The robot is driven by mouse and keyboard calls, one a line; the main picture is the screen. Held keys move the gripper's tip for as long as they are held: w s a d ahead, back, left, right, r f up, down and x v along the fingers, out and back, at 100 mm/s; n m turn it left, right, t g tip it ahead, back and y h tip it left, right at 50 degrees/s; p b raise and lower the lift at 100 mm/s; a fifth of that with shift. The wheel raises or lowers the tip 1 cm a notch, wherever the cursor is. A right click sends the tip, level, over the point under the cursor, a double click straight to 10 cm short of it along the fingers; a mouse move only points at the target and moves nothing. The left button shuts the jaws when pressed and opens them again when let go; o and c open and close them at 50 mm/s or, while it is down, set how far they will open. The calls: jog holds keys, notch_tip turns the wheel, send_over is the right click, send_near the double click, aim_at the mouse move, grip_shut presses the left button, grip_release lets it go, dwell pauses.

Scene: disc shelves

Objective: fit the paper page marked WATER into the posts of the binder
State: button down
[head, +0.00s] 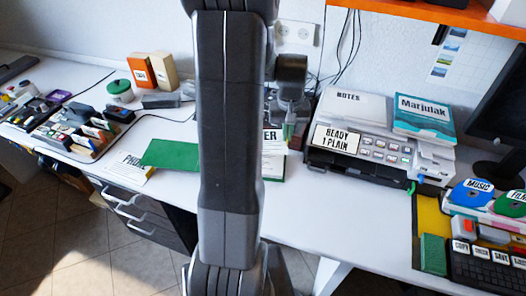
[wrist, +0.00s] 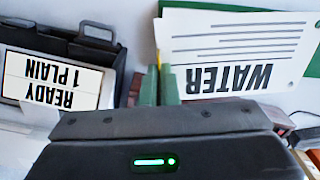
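The WATER page (wrist: 235,45) is white with black lettering and appears upside down in the wrist view. In the head view only its right part, reading "ER" (head: 273,147), shows beside my arm. My gripper (wrist: 159,88) has its two green fingers close together at the page's edge, with the page edge running between them. It also shows in the head view (head: 291,130). The green binder (head: 172,155) lies open on the desk, its middle hidden behind my arm. Its green also shows behind the page (wrist: 225,5). The posts are hidden.
A dark printer (head: 362,150) with a READY 1 PLAIN sign (head: 337,139) stands close to the gripper's right. A PHONE sheet (head: 131,167) lies left of the binder. Organisers fill the far left. Desk in front of the printer is clear.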

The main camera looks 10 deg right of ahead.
notch_tip(320, 180, down, 10)
jog(key=shift+r, duration=0.1)
jog(key=c, duration=1.7)
grip_release()
jog(key=shift+d+r, duration=0.1)
notch_tip(320, 180, up, 12)
